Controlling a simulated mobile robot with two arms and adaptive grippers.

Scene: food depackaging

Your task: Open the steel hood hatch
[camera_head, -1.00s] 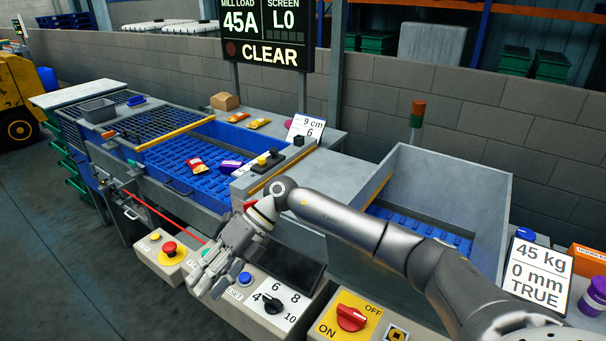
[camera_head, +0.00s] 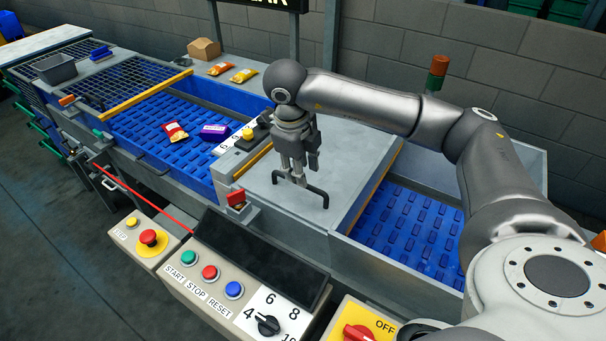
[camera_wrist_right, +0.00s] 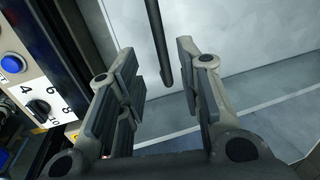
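The grey steel hood (camera_head: 345,155) lies flat and closed between the blue infeed belt and the right-hand blue belt. A dark bar handle (camera_head: 318,191) stands on its top near the front. My right gripper (camera_head: 297,168) points down just above and behind the handle, partly covering it. In the right wrist view, my right gripper (camera_wrist_right: 160,95) has its fingers spread apart. The handle's bar (camera_wrist_right: 158,45) shows between and beyond the fingers, apart from both. The pale hood surface (camera_wrist_right: 240,40) lies behind it. My left gripper is out of view.
A control panel with start, stop and reset buttons (camera_head: 209,272) and a dial (camera_head: 268,325) stands in front of the hood. A red emergency button (camera_head: 150,238) is at left. A signal lamp (camera_head: 437,70) stands behind the right belt.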

